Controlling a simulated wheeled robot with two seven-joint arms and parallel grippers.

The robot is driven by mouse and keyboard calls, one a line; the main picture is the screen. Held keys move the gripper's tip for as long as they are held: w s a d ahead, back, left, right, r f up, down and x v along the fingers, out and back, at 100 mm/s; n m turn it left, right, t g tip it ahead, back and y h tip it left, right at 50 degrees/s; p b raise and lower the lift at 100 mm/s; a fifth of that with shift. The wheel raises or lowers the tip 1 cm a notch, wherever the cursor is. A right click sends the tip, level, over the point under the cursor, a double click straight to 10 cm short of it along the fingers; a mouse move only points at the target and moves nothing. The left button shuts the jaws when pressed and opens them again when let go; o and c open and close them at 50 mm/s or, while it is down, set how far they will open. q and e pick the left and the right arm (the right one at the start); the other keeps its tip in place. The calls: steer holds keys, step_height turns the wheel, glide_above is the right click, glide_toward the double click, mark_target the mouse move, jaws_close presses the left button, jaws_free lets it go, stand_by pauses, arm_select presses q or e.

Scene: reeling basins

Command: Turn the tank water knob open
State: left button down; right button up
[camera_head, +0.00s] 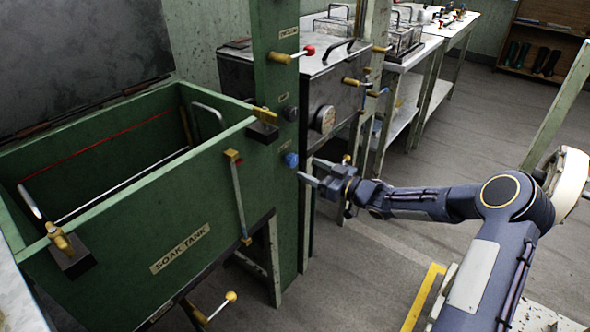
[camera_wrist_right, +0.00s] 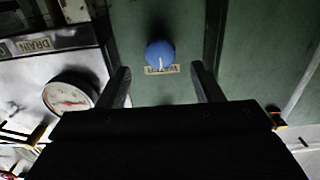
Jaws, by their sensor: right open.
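The blue water knob (camera_head: 291,160) sits on the green post of the soak tank (camera_head: 150,215). In the right wrist view the blue knob (camera_wrist_right: 160,54) has a white pointer mark, and a small label partly hidden behind it. My right gripper (camera_head: 308,170) is open just right of the knob in the head view. In the wrist view its two fingers (camera_wrist_right: 162,82) are spread on either side below the knob, which shows beyond their tips and between them. I see no contact. My left gripper is not in view.
A red-tipped lever (camera_head: 308,51) juts from the post above. A metal tank with a round gauge (camera_head: 325,119) stands behind the post, and the gauge also shows in the wrist view (camera_wrist_right: 70,95). A yellow-knobbed lever (camera_head: 231,297) sticks out low.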

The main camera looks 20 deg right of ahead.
mark_target(295, 162)
steer(key=x, duration=0.6)
steer(key=shift+b, duration=0.3)
steer(key=c, duration=1)
steer(key=shift+f+n+b, duration=0.2)
steer(key=shift+n+b, duration=1.6)
steer(key=shift+b, duration=0.05)
steer(key=n+b, duration=0.4)
steer(key=n, duration=0.1)
steer(key=n+b, duration=0.4)
steer(key=n, duration=0.1)
steer(key=shift+n+b, duration=0.35)
steer(key=shift+n, duration=0.05)
steer(key=shift+r+n+b, duration=0.15)
steer(key=shift+n+b, duration=1.05)
steer(key=shift+n, duration=0.5)
steer(key=shift+d, duration=0.1)
